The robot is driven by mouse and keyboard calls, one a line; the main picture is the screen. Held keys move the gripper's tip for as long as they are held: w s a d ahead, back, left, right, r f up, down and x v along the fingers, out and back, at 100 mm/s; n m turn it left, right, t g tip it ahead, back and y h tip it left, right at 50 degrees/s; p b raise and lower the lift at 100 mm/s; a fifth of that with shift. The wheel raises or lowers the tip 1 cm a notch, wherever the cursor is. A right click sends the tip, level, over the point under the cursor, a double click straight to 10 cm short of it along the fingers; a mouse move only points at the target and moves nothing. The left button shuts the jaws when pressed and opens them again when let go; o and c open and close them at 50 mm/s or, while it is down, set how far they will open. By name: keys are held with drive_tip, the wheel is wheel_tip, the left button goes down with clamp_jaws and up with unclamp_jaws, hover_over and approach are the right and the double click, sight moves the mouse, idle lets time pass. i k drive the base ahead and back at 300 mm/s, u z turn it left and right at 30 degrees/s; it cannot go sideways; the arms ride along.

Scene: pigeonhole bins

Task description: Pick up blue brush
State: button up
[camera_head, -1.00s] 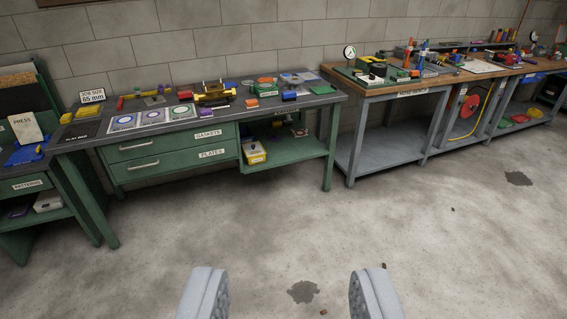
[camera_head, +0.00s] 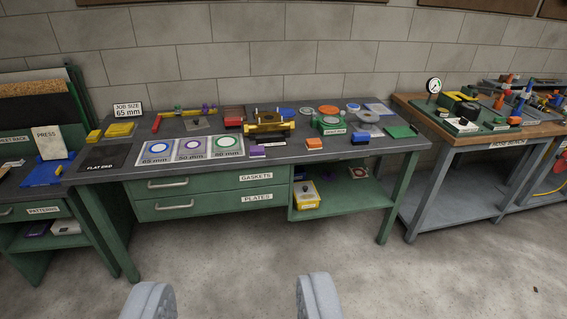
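A small blue block with a dark underside (camera_head: 359,138), which may be the blue brush, lies near the front right of the green workbench top (camera_head: 270,160). It is too small to tell for certain. An orange block with a pale underside (camera_head: 314,143) lies to its left. My gripper (camera_head: 233,300) shows as two grey fingers at the bottom of the view, wide apart with nothing between them. It is in front of the bench, well short of the blue block.
Printed gasket cards (camera_head: 190,150), a yellow fixture (camera_head: 268,124) and a green plate (camera_head: 399,131) share the bench top. A yellow box (camera_head: 306,196) is on the shelf below. A wood-topped bench (camera_head: 480,134) stands right. The concrete floor (camera_head: 240,270) in front is clear.

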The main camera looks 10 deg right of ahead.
sight(360, 138)
drive_tip(key=u, duration=0.05)
drive_tip(key=i, duration=2.55)
drive_tip(key=z, duration=0.4)
drive_tip(key=i, duration=1.15)
drive_tip(key=z, duration=0.2)
